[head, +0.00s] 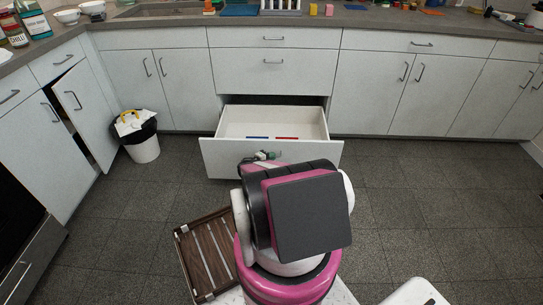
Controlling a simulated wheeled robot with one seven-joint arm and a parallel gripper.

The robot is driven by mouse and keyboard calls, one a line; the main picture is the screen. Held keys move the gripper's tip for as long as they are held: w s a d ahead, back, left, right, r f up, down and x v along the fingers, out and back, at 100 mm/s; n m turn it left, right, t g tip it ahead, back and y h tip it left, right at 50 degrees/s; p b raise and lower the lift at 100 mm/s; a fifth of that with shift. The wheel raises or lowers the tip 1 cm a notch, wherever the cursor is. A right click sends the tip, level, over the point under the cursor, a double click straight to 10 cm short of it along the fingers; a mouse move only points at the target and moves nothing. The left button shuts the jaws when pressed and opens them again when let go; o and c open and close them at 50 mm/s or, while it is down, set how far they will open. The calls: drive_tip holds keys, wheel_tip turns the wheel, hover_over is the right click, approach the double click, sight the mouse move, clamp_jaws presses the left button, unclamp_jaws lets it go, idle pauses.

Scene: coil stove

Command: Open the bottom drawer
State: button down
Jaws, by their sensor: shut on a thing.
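The bottom drawer (220,156) is white and stands pulled well out of the middle cabinet column. The handle itself is mostly hidden behind my gripper and arm. My arm covers the lower right part of the drawer front.
Closed drawers (272,76) sit above the open one. A bin (141,144) stands left of it. A cabinet door (87,110) at left hangs ajar. A wooden slatted rack (202,250) lies at lower left. The tiled floor (430,200) at right is clear.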

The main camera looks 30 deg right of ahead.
idle(0.3)
drive_tip(key=c, duration=1.2)
unclamp_jaws()
drive_tip(key=shift+c, duration=0.2)
drive_tip(key=shift+a, duration=0.1)
drive_tip(key=v, duration=1)
drive_tip(key=shift+s+a, duration=0.15)
drive_tip(key=shift+a, duration=0.15)
